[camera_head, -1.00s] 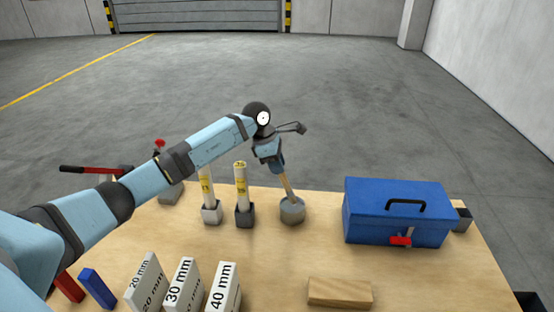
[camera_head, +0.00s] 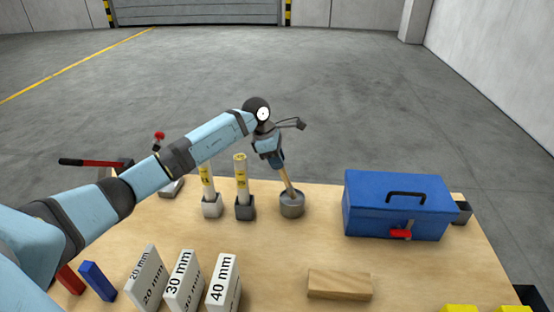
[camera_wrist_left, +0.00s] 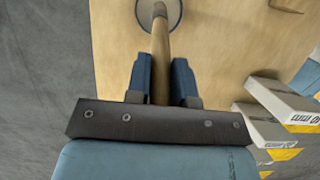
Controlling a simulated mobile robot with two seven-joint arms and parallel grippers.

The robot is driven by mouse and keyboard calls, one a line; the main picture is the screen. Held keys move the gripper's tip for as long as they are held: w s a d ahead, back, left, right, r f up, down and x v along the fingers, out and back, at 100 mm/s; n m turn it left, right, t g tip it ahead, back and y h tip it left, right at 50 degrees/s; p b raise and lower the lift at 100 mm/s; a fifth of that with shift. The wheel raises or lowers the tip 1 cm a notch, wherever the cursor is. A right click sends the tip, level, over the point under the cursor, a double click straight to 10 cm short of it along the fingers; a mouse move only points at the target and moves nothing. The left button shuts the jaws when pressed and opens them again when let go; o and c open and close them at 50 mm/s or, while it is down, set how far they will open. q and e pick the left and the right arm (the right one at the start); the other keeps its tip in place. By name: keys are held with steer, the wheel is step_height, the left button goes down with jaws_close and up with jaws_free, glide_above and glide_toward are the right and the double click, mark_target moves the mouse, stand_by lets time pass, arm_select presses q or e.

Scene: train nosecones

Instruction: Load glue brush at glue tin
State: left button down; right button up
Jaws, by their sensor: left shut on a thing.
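My left gripper (camera_head: 274,163) is shut on the wooden handle of the glue brush (camera_head: 287,182). The handle runs down, slightly tilted, into the grey round glue tin (camera_head: 292,208) on the table; the brush's lower end is hidden inside the tin. In the left wrist view, the handle (camera_wrist_left: 160,50) passes between the two blue fingers of the gripper (camera_wrist_left: 161,85), and the tin (camera_wrist_left: 172,18) shows at the top edge. My right gripper does not show.
Left of the tin, two yellow-labelled tubes (camera_head: 241,182) stand in small holders. A blue toolbox (camera_head: 395,205) is to the right and a wooden block (camera_head: 339,285) in front. White size blocks (camera_head: 183,280) stand at the front left of the wooden table (camera_head: 300,245).

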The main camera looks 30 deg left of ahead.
arm_select(q)
steer(key=shift+f+b, duration=0.35)
steer(key=shift+f, duration=0.15)
stand_by(0.7)
steer(key=shift+s+f, duration=0.1)
stand_by(1.0)
steer(key=shift+r, duration=0.75)
steer(key=shift+r+p, duration=1.3)
steer(key=shift+r, duration=1.5)
